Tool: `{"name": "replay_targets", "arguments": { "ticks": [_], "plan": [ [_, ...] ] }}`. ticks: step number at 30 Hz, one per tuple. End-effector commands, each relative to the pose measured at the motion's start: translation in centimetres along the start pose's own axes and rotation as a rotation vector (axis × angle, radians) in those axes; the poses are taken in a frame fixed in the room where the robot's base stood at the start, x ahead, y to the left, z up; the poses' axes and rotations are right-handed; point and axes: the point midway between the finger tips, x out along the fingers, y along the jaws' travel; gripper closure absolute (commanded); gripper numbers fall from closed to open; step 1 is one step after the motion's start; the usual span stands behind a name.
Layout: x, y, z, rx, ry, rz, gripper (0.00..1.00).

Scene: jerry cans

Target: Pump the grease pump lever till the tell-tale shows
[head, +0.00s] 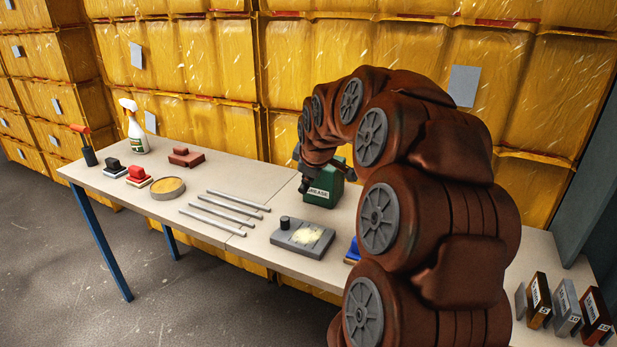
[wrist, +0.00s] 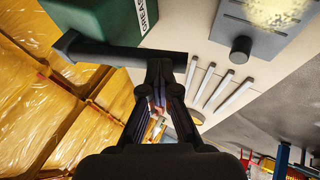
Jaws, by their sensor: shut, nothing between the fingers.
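The green grease pump (head: 322,190), labelled GREASE, stands on the table behind my arm. Its green body is also at the top left of the wrist view (wrist: 95,18). A dark lever bar (wrist: 110,54) runs across the wrist view beside the pump. My gripper (wrist: 160,66) is shut with nothing between the fingers, and its fingertips overlap the bar in the picture. I cannot tell whether they touch it. In the head view my arm covers part of the pump, and my gripper is small and dark there. I cannot make out a tell-tale in either view.
A grey plate (head: 303,238) with a dark knob and a pale yellow patch lies in front of the pump. Several metal rods (head: 225,208), a round tin (head: 168,188), and a spray bottle (head: 134,130) are to the left. Small boxes (head: 566,307) stand at the right.

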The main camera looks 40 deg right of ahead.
Motion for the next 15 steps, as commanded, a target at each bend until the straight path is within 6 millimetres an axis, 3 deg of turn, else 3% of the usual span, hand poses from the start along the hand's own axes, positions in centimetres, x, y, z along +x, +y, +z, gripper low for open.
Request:
{"name": "replay_targets", "arguments": {
  "ticks": [5, 10, 15],
  "plan": [
    [-1.2, 0.2, -0.5, -0.002, 0.0, -0.002, 1.0],
    [-4.3, 0.8, -1.5, -0.004, 0.005, 0.001, 1.0],
    [-7.5, 0.9, -1.3, -0.003, 0.006, 0.003, 1.0]
  ]
}}
